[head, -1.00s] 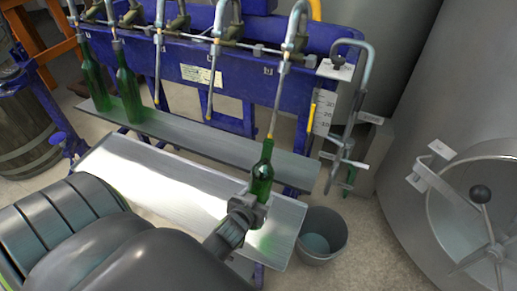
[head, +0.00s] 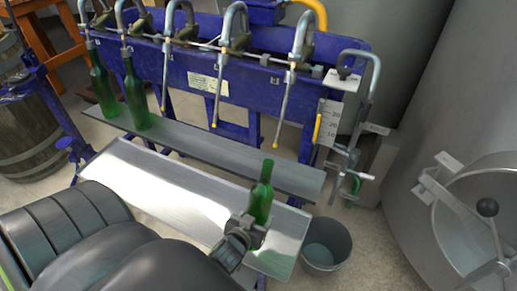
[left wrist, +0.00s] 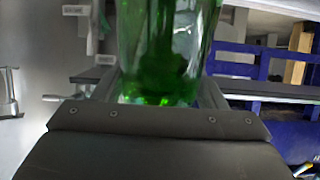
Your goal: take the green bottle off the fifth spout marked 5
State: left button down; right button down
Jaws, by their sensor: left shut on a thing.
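The green bottle (head: 262,195) is upright with a slight tilt, held over the front shelf. My left gripper (head: 249,229) is shut on its lower body. The fifth spout (head: 283,106), the rightmost in the row, ends just above the bottle's mouth and is clear of it. In the left wrist view the bottle's green glass (left wrist: 165,50) fills the upper middle, with its base near the dark gripper body. My right gripper is in neither view.
Two other green bottles (head: 134,95) hang at the left spouts over the rear shelf (head: 215,148). The front shelf (head: 155,185) is bare at left. A grey bucket (head: 325,244) stands at right, near a steel tank (head: 430,110). A clamp fixture (head: 350,140) stands right of the spouts.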

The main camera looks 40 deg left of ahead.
pick_arm(q)
jog(key=shift+p+v, duration=0.8)
jog(key=shift+v, duration=1.25)
jog(key=shift+s, duration=0.1)
jog(key=shift+f, duration=0.15)
